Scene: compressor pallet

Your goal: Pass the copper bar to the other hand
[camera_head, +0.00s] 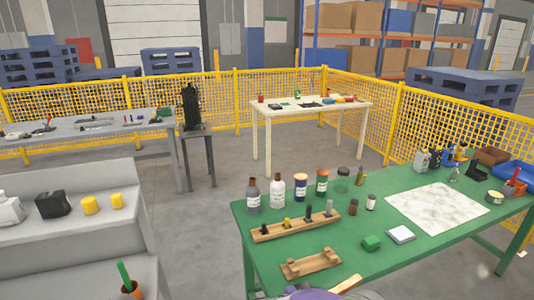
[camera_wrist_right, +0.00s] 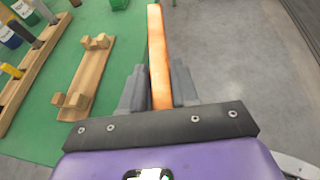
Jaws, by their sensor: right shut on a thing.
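The copper bar (camera_wrist_right: 157,50) is long, flat and orange. My right gripper (camera_wrist_right: 158,88) is shut on it, with one grey finger on each side and the bar sticking out beyond the fingertips. In the head view only a short piece of the bar (camera_head: 346,285) shows at the bottom edge, beside the purple body of my right gripper (camera_head: 318,294). The bar is near the front edge of the green table (camera_head: 400,272). My left gripper is in neither view.
A small wooden cradle (camera_head: 311,264) and a wooden peg rack (camera_head: 296,226) stand on the green table. Several bottles stand behind them. A green block (camera_head: 371,243) and a white-topped block (camera_head: 401,234) lie to the right. Grey floor is free left of the table.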

